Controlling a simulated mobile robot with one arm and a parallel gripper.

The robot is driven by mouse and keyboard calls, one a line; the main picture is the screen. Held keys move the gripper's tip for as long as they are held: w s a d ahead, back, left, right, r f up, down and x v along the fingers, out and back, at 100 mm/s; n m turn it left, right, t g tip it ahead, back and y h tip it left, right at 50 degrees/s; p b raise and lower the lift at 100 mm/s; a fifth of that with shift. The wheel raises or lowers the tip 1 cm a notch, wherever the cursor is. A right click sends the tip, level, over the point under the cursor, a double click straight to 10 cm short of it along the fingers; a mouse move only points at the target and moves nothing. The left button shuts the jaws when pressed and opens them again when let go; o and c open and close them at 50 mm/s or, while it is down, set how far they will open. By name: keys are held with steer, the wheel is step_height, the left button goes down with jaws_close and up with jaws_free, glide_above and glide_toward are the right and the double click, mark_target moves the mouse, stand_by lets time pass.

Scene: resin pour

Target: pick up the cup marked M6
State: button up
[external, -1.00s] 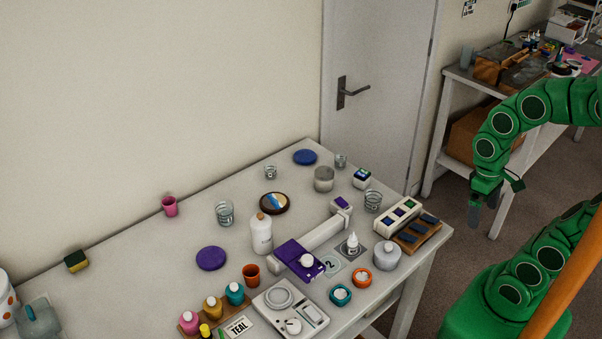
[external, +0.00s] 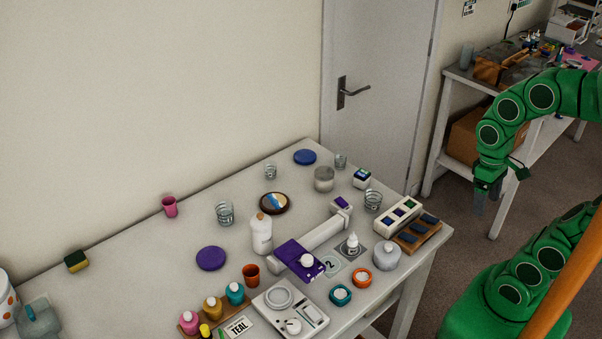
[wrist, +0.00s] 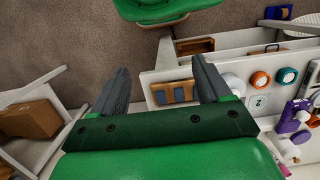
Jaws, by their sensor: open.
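Several small clear cups stand on the white table: one at the left (external: 224,213), one at the back (external: 271,171), one at the far end (external: 340,161) and one near the white rack (external: 373,200). A pink cup (external: 170,207) and a brown cup (external: 251,275) also stand there. No M6 mark is readable on any cup, so I cannot tell which one bears it. My gripper (external: 481,202) is open and empty, off the table's right side. In the wrist view its fingers (wrist: 161,70) are spread, with nothing between them.
The table (external: 130,258) holds a white bottle (external: 261,236), a purple-topped white device (external: 300,258), a scale (external: 290,308) and a wooden tray of dark blocks (external: 418,236). A second table (external: 458,76) stands behind my arm. Bare floor lies between the tables.

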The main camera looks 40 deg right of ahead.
mark_target(270, 165)
steer(key=w+a+r+n+t+y, duration=0.1)
steer(key=w+a+r+n+y, duration=0.25)
steer(key=w+a, duration=0.45)
steer(key=w+a+r+n+t+y, duration=0.1)
steer(key=w+a+r+n+y, duration=0.25)
steer(key=w, duration=0.85)
steer(key=w+a+n+t+y, duration=0.2)
steer(key=w+a, duration=0.1)
steer(key=w, duration=1.2)
steer(key=w+a+n+t+y, duration=0.2)
steer(key=w+a, duration=0.1)
steer(key=w, duration=1.2)
steer(key=w+d+f+t, duration=0.1)
steer(key=w+d+f, duration=0.2)
steer(key=w, duration=0.3)
steer(key=w+d+f+t, duration=0.2)
steer(key=w+d+f, duration=0.1)
steer(key=w, duration=0.4)
steer(key=f, duration=1.6)
steer(key=shift+s+a+f, duration=0.1)
steer(key=shift+a+f, duration=0.15)
steer(key=shift+f, duration=0.15)
steer(key=shift+x, duration=3.1)
steer(key=shift+w+a+f, duration=0.4)
steer(key=shift+w, duration=0.1)
